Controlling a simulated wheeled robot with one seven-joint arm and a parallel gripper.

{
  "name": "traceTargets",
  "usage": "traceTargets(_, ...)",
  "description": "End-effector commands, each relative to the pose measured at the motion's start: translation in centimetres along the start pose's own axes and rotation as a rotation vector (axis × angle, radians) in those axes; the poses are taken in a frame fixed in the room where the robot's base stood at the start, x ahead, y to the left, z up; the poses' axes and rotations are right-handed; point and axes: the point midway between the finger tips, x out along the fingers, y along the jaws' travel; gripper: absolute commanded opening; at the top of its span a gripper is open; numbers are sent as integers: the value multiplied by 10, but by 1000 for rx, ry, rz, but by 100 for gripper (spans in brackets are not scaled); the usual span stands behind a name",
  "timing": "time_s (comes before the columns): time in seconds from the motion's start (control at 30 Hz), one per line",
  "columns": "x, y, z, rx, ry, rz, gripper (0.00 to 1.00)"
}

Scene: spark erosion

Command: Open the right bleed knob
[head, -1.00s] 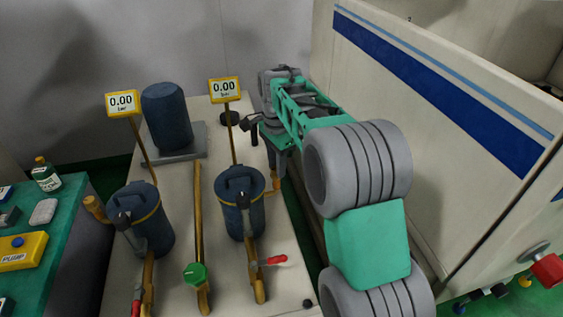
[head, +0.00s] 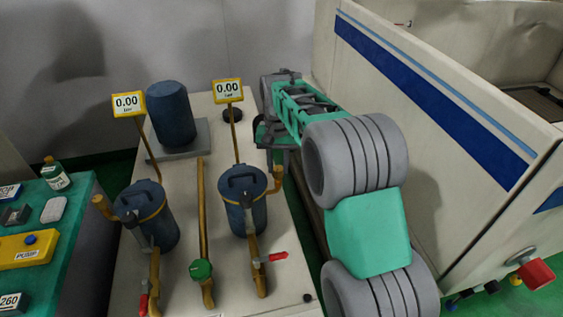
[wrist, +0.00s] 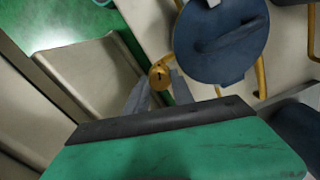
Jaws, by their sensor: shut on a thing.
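The right filter housing (head: 243,210) is a dark blue lidded canister with a brass band. It also shows in the wrist view (wrist: 222,40). The right bleed knob (wrist: 160,75) is a small brass knob beside the canister, on its brass pipework. In the head view the brass fitting (head: 277,180) stands at the canister's right side. My gripper (wrist: 158,90) has its two grey fingers on either side of the knob and is shut on it. In the head view the fingers are mostly hidden by my green and grey arm.
The left canister (head: 147,215) has its own brass fitting (head: 103,207). Two gauges (head: 228,91) read 0.00. A green-knobbed pipe (head: 202,270) and a red-handled valve (head: 275,257) are nearby. A large cream machine (head: 440,130) stands close on the right.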

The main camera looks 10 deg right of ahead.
Motion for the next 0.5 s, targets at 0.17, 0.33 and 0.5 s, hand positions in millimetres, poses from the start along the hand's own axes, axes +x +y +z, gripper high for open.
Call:
traceTargets(0.17,1,0,2,-161,-8,1,0)
traceTargets(0.33,1,0,2,-288,-9,1,0)
traceTargets(0.5,2,0,2,-381,-9,0,0)
